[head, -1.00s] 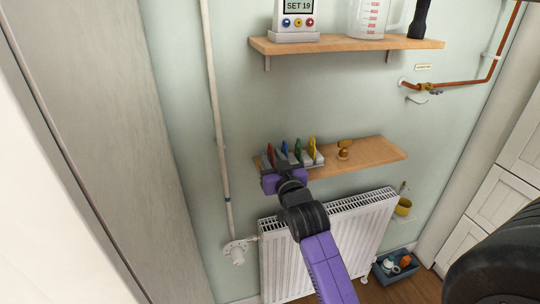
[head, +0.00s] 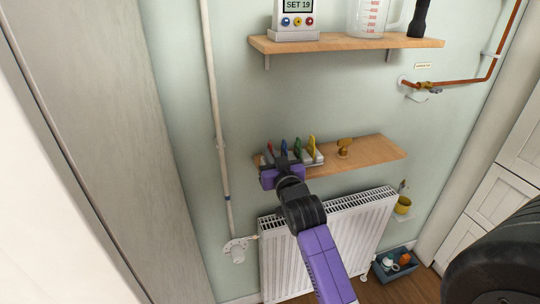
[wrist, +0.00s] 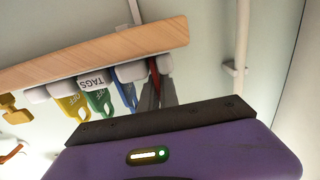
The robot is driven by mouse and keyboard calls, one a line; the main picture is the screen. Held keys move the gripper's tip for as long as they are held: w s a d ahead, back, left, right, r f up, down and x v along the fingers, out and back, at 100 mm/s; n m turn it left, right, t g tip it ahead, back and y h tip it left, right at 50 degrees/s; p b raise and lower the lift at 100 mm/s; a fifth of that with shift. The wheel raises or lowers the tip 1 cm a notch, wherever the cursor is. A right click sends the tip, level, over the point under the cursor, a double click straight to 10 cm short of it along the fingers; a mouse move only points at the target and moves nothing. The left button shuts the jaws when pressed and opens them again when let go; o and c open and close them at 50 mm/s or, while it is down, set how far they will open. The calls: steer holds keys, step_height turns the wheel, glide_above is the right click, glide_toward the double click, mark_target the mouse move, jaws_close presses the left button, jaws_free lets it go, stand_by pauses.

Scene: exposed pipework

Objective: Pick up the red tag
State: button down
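The red tag (head: 270,147) stands at the left end of a row of coloured tags in a pale holder on the lower shelf. In the wrist view the red tag (wrist: 154,72) shows as a thin strip between two grey fingers. My gripper (head: 276,153) is at the holder from the front, its purple body just below the shelf edge. Its fingertips (wrist: 157,88) lie close on both sides of the red tag and look shut on it. The tag's lower part is hidden by the fingers and the holder.
Blue (head: 283,147), green (head: 297,145) and yellow (head: 311,144) tags stand close to the right of the red one. A brass fitting (head: 344,146) sits farther right on the shelf (head: 375,153). A radiator (head: 350,225) is below and an upper shelf (head: 345,42) above.

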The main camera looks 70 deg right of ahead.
step_height(320, 180, up, 20)
stand_by(0.4)
stand_by(0.6)
